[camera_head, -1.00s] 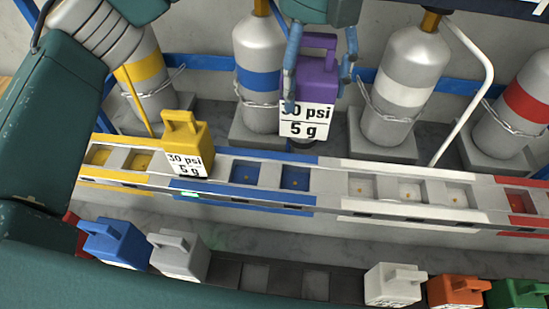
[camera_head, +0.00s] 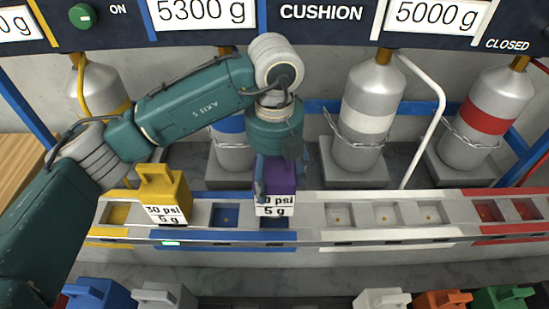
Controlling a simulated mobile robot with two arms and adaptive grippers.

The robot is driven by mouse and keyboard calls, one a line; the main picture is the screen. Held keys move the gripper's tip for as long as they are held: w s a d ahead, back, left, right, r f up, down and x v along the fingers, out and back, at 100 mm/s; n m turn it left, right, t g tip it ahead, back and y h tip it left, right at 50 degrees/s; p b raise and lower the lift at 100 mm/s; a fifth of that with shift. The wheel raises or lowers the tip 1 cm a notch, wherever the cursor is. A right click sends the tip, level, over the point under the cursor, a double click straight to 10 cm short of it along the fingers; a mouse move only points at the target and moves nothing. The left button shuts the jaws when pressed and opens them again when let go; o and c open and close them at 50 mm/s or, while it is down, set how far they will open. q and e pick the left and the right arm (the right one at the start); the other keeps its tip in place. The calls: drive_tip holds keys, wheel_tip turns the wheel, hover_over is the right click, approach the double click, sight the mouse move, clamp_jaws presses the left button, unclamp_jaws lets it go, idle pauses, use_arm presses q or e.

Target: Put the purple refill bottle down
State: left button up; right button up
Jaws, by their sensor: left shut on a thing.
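The purple refill bottle (camera_head: 281,178) is upright, with a white label on its front; only "0 psi" and "5 g" show clearly. My left gripper (camera_head: 277,168) comes down from above and is shut on it, with its body hiding the handle. The bottle is over the right-hand blue slot (camera_head: 274,223) of the long rack; I cannot tell whether its base touches. My right gripper is not in view.
A yellow bottle (camera_head: 163,193) stands on the rack to the left, beside an empty blue slot (camera_head: 225,215). Silver cylinders (camera_head: 368,110) stand behind. White-marked slots (camera_head: 385,216) are empty. Blue, grey, white, orange and green bottles (camera_head: 503,298) line the front.

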use_arm(q)
drive_tip(key=shift+f+p, duration=0.6)
drive_tip(key=shift+f, duration=1.6)
drive_tip(key=shift+f, duration=0.2)
drive_tip(key=o, duration=2)
drive_tip(key=shift+c, duration=0.2)
